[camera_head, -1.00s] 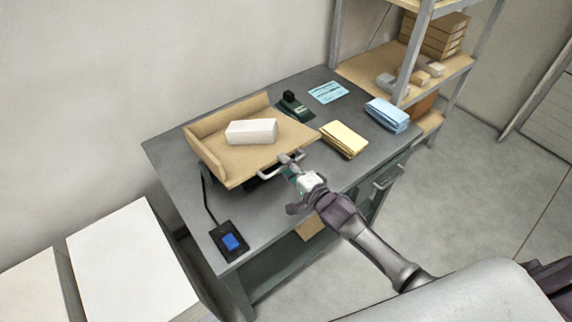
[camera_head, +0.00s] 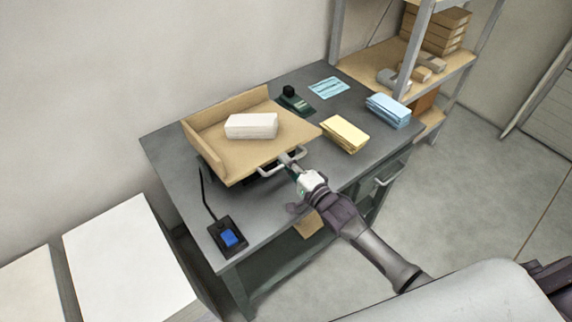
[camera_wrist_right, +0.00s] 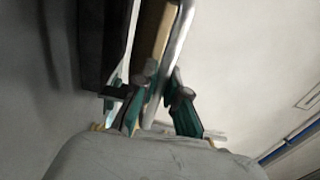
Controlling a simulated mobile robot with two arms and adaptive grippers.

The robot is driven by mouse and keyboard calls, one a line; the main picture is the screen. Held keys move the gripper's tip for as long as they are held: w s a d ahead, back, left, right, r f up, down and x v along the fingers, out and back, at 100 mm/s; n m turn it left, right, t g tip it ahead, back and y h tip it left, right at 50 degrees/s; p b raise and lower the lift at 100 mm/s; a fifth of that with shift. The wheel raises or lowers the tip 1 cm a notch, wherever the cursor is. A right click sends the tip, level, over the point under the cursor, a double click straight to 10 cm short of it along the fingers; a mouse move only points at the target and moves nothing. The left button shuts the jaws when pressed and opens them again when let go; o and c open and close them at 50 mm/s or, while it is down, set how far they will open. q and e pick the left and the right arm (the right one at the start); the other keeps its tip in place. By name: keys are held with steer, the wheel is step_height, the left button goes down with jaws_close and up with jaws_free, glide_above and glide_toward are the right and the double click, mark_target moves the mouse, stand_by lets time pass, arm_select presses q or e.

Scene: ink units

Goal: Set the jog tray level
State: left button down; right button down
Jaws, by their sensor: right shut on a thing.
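The jog tray (camera_head: 226,168) is a tan board with raised walls at its back and left. It stands above the bench on a dark base, mostly hidden beneath it. A white paper stack (camera_head: 251,126) lies on it. A pale bar handle (camera_head: 268,172) runs along its front edge. My right gripper (camera_head: 291,162) is shut on the handle. In the right wrist view the fingers (camera_wrist_right: 160,105) are around the pale bar, beside the tray's tan edge (camera_wrist_right: 153,40). I cannot tell the tray's exact tilt. My left gripper is out of view.
The grey bench (camera_head: 180,150) holds a blue-button switch box (camera_head: 228,238), a dark green device (camera_head: 294,100), a yellow stack (camera_head: 345,134), a blue stack (camera_head: 388,111) and a blue sheet (camera_head: 328,87). Shelves (camera_head: 450,62) with boxes stand behind right.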

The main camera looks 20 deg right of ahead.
steer(key=shift+t+y, duration=0.3)
steer(key=shift+t, duration=0.5)
steer(key=f+b, duration=0.2)
steer(key=b, duration=0.1)
steer(key=f+b, duration=0.2)
steer(key=shift+s+d+f, duration=0.1)
steer(key=shift+s, duration=0.2)
steer(key=shift+b, duration=0.55)
steer(key=c, duration=1.2)
jaws_free()
steer(key=v, duration=1.2)
